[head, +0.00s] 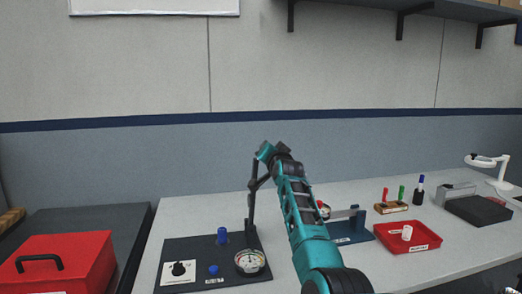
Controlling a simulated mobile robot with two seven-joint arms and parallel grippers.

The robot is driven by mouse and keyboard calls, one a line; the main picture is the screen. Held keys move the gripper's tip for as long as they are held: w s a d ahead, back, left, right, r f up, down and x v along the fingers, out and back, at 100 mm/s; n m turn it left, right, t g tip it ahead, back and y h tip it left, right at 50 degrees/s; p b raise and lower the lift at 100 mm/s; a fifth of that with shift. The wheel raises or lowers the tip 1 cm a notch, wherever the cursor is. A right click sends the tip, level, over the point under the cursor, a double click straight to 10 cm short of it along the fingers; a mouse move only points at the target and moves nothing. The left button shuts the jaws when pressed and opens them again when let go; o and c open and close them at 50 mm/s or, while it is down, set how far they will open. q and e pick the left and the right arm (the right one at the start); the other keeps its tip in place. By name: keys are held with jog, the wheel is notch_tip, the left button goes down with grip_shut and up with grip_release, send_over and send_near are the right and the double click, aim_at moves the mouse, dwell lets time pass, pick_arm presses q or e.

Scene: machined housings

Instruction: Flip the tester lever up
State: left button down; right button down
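The tester is a dark board (205,250) on the bench in the head view, with a black knob on a white plate (178,270), blue parts and a round gauge (250,262). A thin dark upright (250,212) stands at its back right corner. My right arm comes up from the bottom, and its dark gripper (259,172) is at the top of this upright. The gripper and any lever there merge into one dark shape, so I cannot tell the lever's angle, whether they touch, or how the fingers stand. My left gripper is not in view.
A red toolbox (62,265) stands on a dark surface at the left. Behind my arm is a blue fixture (346,236). Further right are a red tray (424,238), a pen holder (390,208) and a dark block (477,210). The bench front right is clear.

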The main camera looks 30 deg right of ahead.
jog(key=shift+d, duration=0.2)
jog(key=c, duration=1.1)
grip_release()
jog(key=shift+d+f, duration=0.1)
jog(key=shift+d, duration=0.05)
jog(key=shift+o, duration=0.2)
jog(key=shift+s+a, duration=0.15)
jog(key=shift+a, duration=0.05)
jog(key=shift+s, duration=0.15)
jog(key=v, duration=1.2)
jog(key=shift+s, duration=0.25)
